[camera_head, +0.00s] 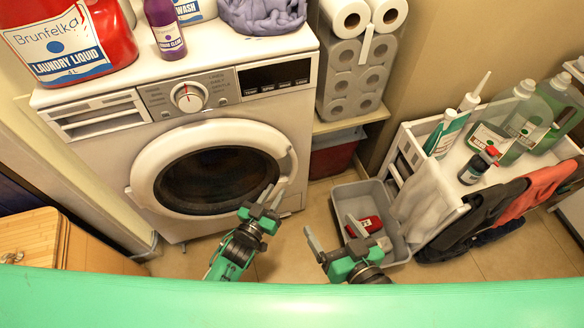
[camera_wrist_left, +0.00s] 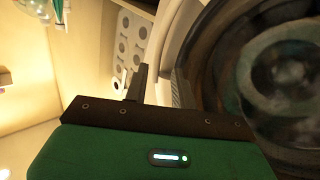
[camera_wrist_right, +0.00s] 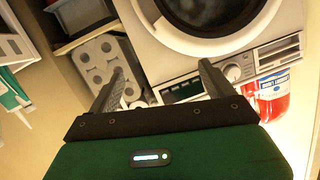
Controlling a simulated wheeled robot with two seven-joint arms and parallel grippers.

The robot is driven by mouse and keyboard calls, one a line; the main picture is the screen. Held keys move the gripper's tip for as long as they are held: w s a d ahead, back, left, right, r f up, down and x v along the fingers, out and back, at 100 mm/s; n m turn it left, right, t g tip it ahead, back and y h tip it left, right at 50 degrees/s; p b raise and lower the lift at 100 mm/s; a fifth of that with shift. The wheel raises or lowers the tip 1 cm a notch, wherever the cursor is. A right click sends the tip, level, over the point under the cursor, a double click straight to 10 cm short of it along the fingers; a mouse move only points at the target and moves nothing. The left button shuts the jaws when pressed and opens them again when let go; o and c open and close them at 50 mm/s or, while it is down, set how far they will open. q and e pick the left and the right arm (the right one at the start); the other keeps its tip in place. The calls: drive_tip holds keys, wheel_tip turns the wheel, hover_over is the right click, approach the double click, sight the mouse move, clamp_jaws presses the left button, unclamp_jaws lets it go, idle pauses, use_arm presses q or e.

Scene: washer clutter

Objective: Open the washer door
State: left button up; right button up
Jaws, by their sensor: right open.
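The white washer (camera_head: 235,110) stands at the left in the head view. Its round door (camera_head: 150,165) looks closed, with dark glass and a pale handle (camera_head: 292,163) along its right rim. My left gripper (camera_head: 272,193) is at the lower right rim of the door, by the handle's lower end. My right gripper (camera_head: 329,225) is open and empty, right of the washer. The door (camera_wrist_right: 205,38) also shows in the right wrist view.
A red laundry jug (camera_head: 65,45), a purple bottle (camera_head: 165,30) and a folded purple cloth (camera_head: 262,15) sit on the washer. A grey bin (camera_head: 345,200) with a red item stands near my right gripper. A white cart (camera_head: 440,180) with bottles and hanging clothes is at right.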

sight(293, 165)
use_arm(q)
drive_tip(key=b+x, duration=0.1)
drive_tip(key=x, duration=0.8)
drive_tip(key=shift+w+d+f+b, duration=0.1)
drive_tip(key=shift+w+d+b, duration=0.05)
drive_tip(key=shift+b, duration=0.25)
drive_tip(key=shift+w+d, duration=0.3)
drive_tip(key=shift+w, duration=0.25)
use_arm(e)
drive_tip(key=w+d+r+t, duration=0.2)
drive_tip(key=w+r+t, duration=0.2)
drive_tip(key=r, duration=0.5)
drive_tip(key=shift+w+d+r+t, duration=0.2)
drive_tip(key=shift+d+r+t, duration=0.15)
drive_tip(key=shift+t, duration=0.85)
use_arm(q)
drive_tip(key=shift+c, duration=0.3)
use_arm(e)
drive_tip(key=shift+a, duration=0.1)
use_arm(q)
clamp_jaws()
